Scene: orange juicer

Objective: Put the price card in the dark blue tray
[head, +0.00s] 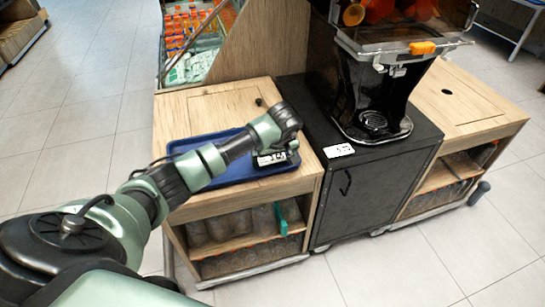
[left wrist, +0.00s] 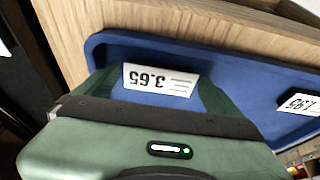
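The price card marked 3.65 (left wrist: 160,80) is white with black digits. It sits between the two fingers of my left gripper (left wrist: 160,88), which reach its two side edges; the gripper looks shut on it. In the head view my left gripper (head: 277,152) is over the right front part of the dark blue tray (head: 238,173), with the card (head: 270,159) at its tip. In the left wrist view the tray (left wrist: 245,75) lies behind the card; I cannot tell whether the card touches its floor. My right gripper is out of view.
Another card, marked 1.95 (left wrist: 300,104), is in the tray. A third price card (head: 338,150) lies on the black cabinet (head: 405,133) beside the juicer (head: 365,95). The wooden counter (head: 195,104) has bare room behind the tray. A bottle display (head: 190,40) stands behind.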

